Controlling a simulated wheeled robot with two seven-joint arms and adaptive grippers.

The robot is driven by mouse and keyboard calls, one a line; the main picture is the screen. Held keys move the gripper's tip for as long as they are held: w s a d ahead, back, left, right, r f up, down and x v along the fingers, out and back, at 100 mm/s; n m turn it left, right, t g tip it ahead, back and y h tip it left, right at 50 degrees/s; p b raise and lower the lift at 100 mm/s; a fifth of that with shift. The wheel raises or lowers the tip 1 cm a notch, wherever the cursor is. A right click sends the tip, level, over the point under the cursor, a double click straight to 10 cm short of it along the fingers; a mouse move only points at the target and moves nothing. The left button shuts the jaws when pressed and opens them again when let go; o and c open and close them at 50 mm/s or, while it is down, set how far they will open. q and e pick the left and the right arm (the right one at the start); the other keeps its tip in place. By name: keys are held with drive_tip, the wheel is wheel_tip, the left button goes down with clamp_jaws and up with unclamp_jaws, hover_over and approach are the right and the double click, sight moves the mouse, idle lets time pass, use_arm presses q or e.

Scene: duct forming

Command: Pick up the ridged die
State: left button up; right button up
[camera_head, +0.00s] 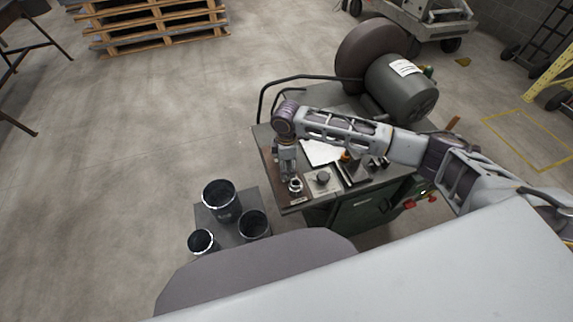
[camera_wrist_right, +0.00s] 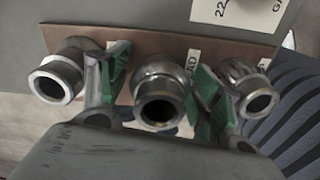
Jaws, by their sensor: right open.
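Three shiny metal ring-ended dies stand in a row on a brown strip (camera_wrist_right: 225,47) in the right wrist view: a left die (camera_wrist_right: 57,77), a middle die (camera_wrist_right: 160,98) and a right die (camera_wrist_right: 256,97). In the head view my right gripper (camera_head: 290,174) points down at the bench's near left corner, above a ring-shaped die (camera_head: 296,186). My left gripper is out of view.
The workbench (camera_head: 268,160) carries a large motor-like cylinder (camera_head: 402,90), a white sheet (camera_head: 320,152) and a small round part on a plate (camera_head: 323,178). Several dark cylindrical containers (camera_head: 221,200) stand left of the bench. A pallet stack (camera_head: 155,25) lies far back; floor between is clear.

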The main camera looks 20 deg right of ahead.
clamp_jaws()
idle(0.3)
drive_tip(key=shift+r, duration=0.15)
wheel_tip(320, 180, up, 10)
idle(0.7)
idle(0.6)
